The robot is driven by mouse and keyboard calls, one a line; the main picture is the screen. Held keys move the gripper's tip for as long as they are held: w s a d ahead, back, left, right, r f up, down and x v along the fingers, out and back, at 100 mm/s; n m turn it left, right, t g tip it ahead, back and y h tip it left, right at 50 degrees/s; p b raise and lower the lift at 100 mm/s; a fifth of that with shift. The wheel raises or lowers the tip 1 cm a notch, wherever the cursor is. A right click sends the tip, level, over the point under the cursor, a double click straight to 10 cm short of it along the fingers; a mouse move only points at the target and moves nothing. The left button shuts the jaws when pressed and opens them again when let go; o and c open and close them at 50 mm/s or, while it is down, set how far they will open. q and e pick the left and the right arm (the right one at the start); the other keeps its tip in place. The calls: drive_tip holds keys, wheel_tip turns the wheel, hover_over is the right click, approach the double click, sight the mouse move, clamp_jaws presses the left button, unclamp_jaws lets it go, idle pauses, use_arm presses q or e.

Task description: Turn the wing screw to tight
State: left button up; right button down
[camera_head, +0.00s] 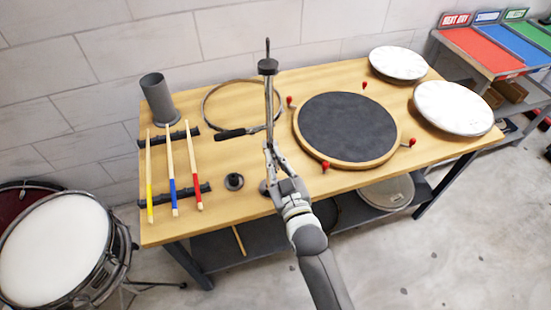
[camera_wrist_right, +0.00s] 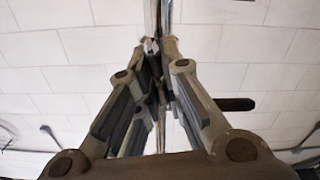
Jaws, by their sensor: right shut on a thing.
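A metal stand (camera_head: 268,92) rises upright from the bench, with a black disc-shaped piece (camera_head: 267,67) near its top. A side arm with a black end (camera_head: 231,134) sticks out to the left at mid height; that black end also shows in the right wrist view (camera_wrist_right: 235,104). My right gripper (camera_head: 270,150) reaches in from the front and is shut at the stand's rod, about level with the side arm. In the right wrist view its fingertips (camera_wrist_right: 157,47) meet at the rod. The wing screw is mostly hidden between the fingertips; its angle cannot be told. My left gripper is out of view.
A dark round drum pad (camera_head: 347,127) with red knobs lies right of the stand. Several drumsticks (camera_head: 171,172) lie on black holders at left, near a grey cup (camera_head: 158,98). A hoop (camera_head: 213,94) lies behind; white drumheads (camera_head: 452,107) lie at right.

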drive_tip(key=shift+f, duration=0.15)
idle(0.3)
drive_tip(key=c, duration=1.5)
unclamp_jaws()
drive_tip(key=shift+c, duration=0.2)
drive_tip(key=v, duration=1.2)
